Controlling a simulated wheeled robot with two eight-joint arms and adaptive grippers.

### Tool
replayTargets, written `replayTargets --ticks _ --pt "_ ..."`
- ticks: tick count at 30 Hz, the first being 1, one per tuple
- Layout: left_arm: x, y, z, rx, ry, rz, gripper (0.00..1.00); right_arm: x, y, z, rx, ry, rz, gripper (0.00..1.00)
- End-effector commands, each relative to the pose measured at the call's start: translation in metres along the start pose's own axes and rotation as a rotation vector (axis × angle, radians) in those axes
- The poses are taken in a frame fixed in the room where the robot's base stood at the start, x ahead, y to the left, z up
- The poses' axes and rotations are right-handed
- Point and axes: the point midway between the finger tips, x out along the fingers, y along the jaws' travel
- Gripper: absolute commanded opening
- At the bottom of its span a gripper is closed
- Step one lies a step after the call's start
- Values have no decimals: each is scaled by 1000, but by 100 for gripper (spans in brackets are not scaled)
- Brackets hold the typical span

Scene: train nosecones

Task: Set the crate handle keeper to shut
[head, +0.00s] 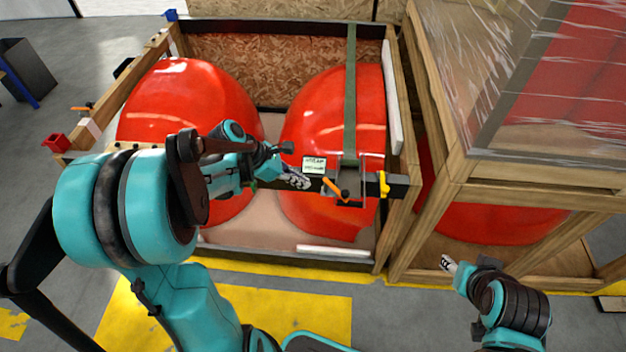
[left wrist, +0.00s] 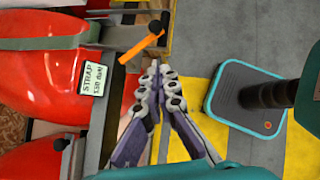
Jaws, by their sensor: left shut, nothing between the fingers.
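An orange handle (head: 335,188) with a dark knob sits on a metal bracket on the crate's front bar (head: 260,184), below a green strap (head: 350,95). It also shows in the left wrist view (left wrist: 131,53), tilted. I cannot tell which small part is the keeper or how it is set. A yellow piece (head: 384,184) is on the bar to the right. My left gripper (head: 303,182) is shut and empty, just left of the handle; in the left wrist view its fingertips (left wrist: 155,72) appear close to the handle, apart from it. My right gripper (head: 448,265) is low at the right.
Two red nosecones (head: 190,95) (head: 335,110) lie in the open wooden crate. A white label (head: 315,164) reading "STRAP" is on the bar. A second, film-wrapped wooden crate (head: 490,188) stands close at right. Yellow floor markings (head: 300,305) lie in front.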

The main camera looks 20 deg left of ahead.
Motion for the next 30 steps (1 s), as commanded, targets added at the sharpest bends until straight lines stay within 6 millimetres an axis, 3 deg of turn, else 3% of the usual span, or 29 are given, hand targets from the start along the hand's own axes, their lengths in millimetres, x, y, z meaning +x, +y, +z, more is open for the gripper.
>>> replayTargets --ticks 12,20,30 --pt "89 0 1 5 0 -1 0 18 0 12 -1 -2 -1 43" --pt "110 0 22 4 1 0 0 19 0 13 -1 -2 -2 43" --pt "113 0 26 3 1 1 0 19 0 13 -1 -2 -2 43"
